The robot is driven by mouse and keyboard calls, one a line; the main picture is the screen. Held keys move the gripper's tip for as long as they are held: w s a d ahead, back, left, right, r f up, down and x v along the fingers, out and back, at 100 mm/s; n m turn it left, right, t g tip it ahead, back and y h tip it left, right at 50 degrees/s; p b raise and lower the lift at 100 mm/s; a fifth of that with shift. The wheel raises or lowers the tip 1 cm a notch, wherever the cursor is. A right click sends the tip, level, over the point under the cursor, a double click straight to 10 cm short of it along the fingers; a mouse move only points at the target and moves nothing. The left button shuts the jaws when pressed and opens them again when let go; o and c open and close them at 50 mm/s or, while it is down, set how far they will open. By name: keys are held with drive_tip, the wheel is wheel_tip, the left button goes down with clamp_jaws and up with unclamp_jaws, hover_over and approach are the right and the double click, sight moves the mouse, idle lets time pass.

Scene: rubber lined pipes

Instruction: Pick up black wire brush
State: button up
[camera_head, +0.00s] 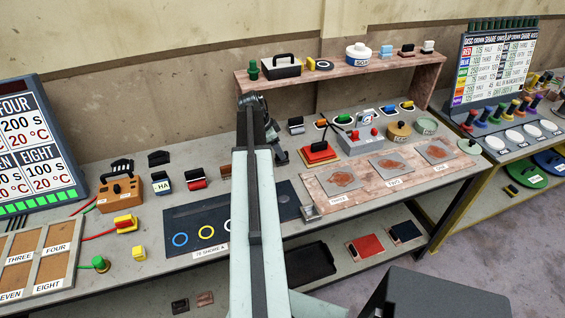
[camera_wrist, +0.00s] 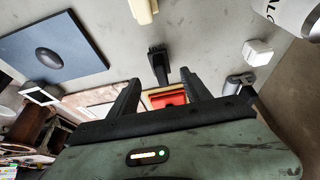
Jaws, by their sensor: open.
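My gripper (camera_wrist: 161,78) is open and empty in the wrist view, with its two dark fingers apart. A small black object with a wider end (camera_wrist: 158,64), which looks like the black wire brush, shows just beyond and between the fingertips over the grey bench top. It appears apart from both fingers. In the head view my arm reaches across the bench and its dark end (camera_head: 278,152) is near the back. My arm hides the bench behind it there, and I cannot make out the brush with certainty in that view.
A red block (camera_wrist: 168,98) shows between the fingers. The dark mat (camera_wrist: 40,35) lies to the left. A raised shelf (camera_head: 340,72) runs along the back of the bench.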

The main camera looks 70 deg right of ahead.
drive_tip(key=b+x, duration=0.4)
drive_tip(key=x, duration=0.1)
drive_tip(key=shift+w+f+b, duration=0.1)
drive_tip(key=shift+f+b, duration=0.15)
drive_tip(key=shift+b, duration=0.15)
drive_tip(key=shift+r, duration=0.15)
drive_tip(key=shift+c, duration=0.3)
clamp_jaws()
drive_tip(key=shift+r, duration=0.1)
wheel_tip(320, 180, up, 4)
drive_tip(key=p, duration=0.4)
drive_tip(key=a, duration=0.5)
drive_tip(key=w+a+p, duration=0.1)
drive_tip(key=a, duration=1)
drive_tip(key=shift+w+r, duration=0.25)
drive_tip(key=shift+r, duration=0.15)
